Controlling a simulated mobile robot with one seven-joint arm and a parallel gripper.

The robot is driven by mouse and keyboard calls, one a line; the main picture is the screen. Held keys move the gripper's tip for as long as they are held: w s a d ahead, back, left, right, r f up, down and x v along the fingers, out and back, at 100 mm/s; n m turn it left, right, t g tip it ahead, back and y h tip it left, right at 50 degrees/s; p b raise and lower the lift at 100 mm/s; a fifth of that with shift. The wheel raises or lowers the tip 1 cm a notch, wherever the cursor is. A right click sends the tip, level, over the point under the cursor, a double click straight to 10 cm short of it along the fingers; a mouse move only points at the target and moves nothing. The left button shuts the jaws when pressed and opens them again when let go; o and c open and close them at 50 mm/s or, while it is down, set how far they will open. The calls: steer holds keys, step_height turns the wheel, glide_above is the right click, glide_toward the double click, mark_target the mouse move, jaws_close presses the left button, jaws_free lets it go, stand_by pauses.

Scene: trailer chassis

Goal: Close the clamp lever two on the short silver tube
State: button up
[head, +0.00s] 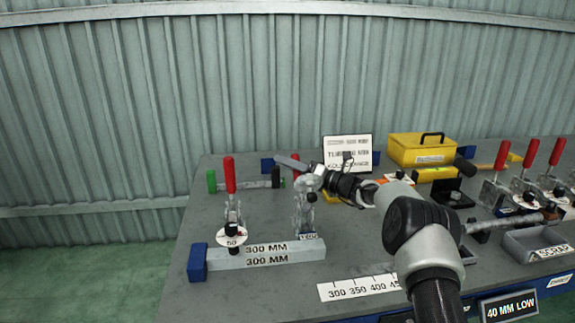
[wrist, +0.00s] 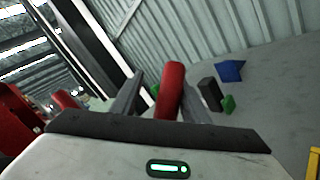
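The short silver tube (head: 262,254), marked 300 MM, lies at the table's front left with a blue block (head: 198,262) at its left end. A clamp with an upright red lever (head: 230,175) stands at its left part. My gripper (head: 290,163) is just above this second clamp, pointing left. In the wrist view, a red lever (wrist: 170,92) stands between my spread fingers, with a gap on its left.
A bar with a green end (head: 212,181) lies behind the tube. A white sign (head: 347,152) and a yellow toolbox (head: 421,149) stand at the back. More red-levered clamps (head: 528,152) and a scrap tray (head: 540,244) are at right. A ruler strip (head: 357,288) lies in front.

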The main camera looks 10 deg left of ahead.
steer(key=shift+d, duration=0.1)
steer(key=p+v, duration=0.1)
steer(key=v, duration=0.6)
steer(key=shift+s+d+p, duration=0.15)
steer(key=shift+d+p, duration=0.05)
steer(key=shift+p, duration=0.1)
